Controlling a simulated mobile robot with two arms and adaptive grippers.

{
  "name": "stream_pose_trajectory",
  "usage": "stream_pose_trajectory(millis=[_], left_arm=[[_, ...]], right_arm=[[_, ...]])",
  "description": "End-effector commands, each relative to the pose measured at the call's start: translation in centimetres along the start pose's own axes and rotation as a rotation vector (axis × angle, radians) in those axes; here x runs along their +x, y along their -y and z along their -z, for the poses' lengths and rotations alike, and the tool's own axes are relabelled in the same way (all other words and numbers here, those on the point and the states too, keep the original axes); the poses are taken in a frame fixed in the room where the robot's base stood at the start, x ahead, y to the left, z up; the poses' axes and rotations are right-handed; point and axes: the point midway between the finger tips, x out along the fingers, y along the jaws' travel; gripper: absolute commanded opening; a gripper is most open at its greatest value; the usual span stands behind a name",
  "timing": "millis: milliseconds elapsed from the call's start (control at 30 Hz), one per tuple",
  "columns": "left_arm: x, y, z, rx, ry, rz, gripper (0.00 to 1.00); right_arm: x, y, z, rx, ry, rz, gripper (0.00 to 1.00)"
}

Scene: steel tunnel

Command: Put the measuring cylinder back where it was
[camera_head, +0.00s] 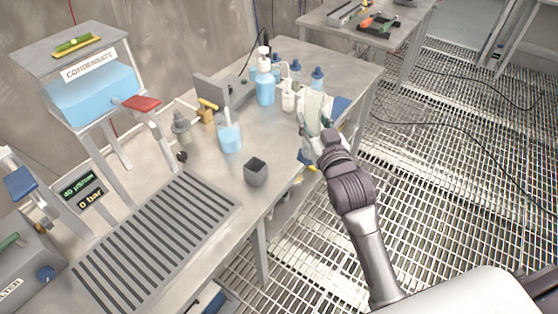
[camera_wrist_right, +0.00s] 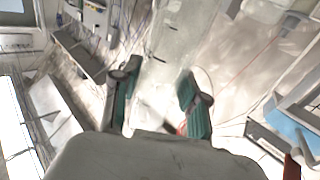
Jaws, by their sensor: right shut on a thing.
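My right gripper (camera_head: 312,122) is over the far right part of the steel bench (camera_head: 215,178), near its right edge. It is shut on a pale, see-through upright thing (camera_head: 316,104), which looks like the measuring cylinder. The gripper hides part of it, and whether its foot touches the bench cannot be told. In the right wrist view, the green-padded fingers of the right gripper (camera_wrist_right: 158,100) stand apart on either side of a pale translucent band (camera_wrist_right: 158,50), likely the cylinder's wall. My left gripper is not in view.
A blue-filled flask (camera_head: 230,138) and a grey square cup (camera_head: 256,173) stand nearer. Bare bench lies between them and the right edge.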

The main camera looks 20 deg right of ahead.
Motion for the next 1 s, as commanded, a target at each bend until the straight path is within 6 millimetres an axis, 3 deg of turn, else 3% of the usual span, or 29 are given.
stream_pose_trajectory(millis=[233,633,867,1000], left_arm=[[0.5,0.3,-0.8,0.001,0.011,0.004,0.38],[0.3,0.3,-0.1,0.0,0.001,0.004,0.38],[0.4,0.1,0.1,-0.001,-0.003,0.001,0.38],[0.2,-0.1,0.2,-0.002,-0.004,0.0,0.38]], right_arm=[[3.1,0.1,-0.1,0.027,0.002,-0.004,0.05],[10.5,4.3,-5.1,0.026,0.001,-0.004,0.05],[12.0,5.2,-6.3,0.023,0.0,-0.004,0.05],[11.9,5.2,-8.3,0.022,0.004,-0.004,0.05]])
